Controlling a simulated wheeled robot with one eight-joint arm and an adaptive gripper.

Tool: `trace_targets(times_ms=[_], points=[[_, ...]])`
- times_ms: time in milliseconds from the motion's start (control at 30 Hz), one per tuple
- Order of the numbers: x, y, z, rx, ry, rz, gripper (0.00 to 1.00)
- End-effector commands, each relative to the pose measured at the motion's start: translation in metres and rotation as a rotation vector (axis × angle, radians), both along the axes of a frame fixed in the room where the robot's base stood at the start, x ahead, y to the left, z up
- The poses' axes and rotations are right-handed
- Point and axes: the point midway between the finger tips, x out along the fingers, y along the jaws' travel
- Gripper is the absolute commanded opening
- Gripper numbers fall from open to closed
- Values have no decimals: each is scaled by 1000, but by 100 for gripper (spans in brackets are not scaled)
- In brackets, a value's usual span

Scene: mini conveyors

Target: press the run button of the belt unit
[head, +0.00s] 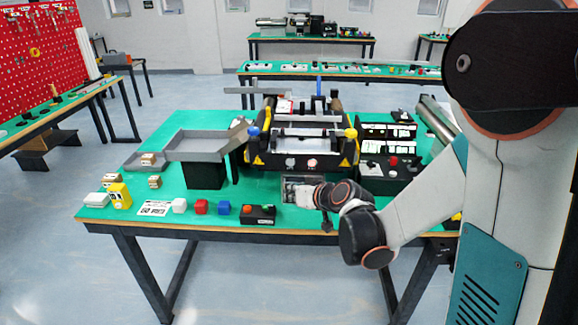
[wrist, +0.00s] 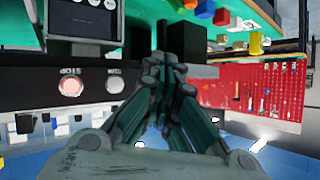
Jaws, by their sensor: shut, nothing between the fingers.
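The belt unit (head: 300,140) stands at the back middle of the green table, with two round buttons on its black front. The pale run button (head: 284,162) is left of the red stop button (head: 312,163). In the wrist view, which is turned over, the run button (wrist: 115,84) is right of the lit red stop button (wrist: 70,87), each with its label above it. My gripper (head: 290,188) is low in front of the unit. In the wrist view its fingers (wrist: 168,72) are together and empty, to the right of the run button. Contact with the front cannot be seen.
A grey tray on a black stand (head: 205,145) is left of the unit. A control box with a red knob (head: 392,161) is at the right. Red (head: 201,206) and blue (head: 223,208) cubes and a small black button box (head: 258,214) line the front edge.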

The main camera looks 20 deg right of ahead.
Motion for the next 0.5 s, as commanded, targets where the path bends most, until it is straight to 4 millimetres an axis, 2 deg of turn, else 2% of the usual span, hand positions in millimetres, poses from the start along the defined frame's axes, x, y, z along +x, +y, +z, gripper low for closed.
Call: trace_targets(times_ms=[333,500], points=[[1,-1,0,0,0,0,0],[12,-4,1,0,0,-1,0]])
